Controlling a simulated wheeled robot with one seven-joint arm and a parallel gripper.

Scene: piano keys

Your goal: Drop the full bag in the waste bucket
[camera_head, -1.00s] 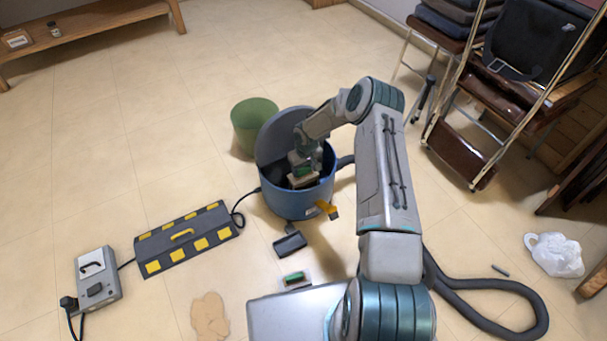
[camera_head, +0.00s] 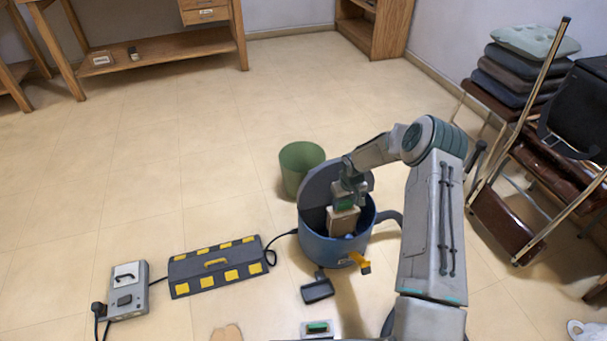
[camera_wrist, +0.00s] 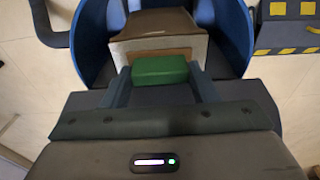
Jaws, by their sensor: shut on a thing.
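My gripper (camera_head: 347,198) is shut on the green tab (camera_wrist: 160,70) of a tan bag (camera_head: 342,221). In the wrist view the bag (camera_wrist: 155,32) is a boxy pale-and-brown shape beyond the fingers. The bag is upright at the mouth of a blue drum (camera_head: 330,250); its top is above the rim, and its lower edge is hard to make out. The drum's round grey lid (camera_head: 318,185) stands open behind it. The green waste bucket (camera_head: 301,163) stands on the floor just behind and left of the drum; its inside is mostly hidden.
A black case with yellow patches (camera_head: 217,267) and a grey box (camera_head: 129,290) lie left of the drum. A dark tray (camera_head: 317,290) and a small green-tabbed item (camera_head: 317,328) lie in front. Floor left of the bucket is clear.

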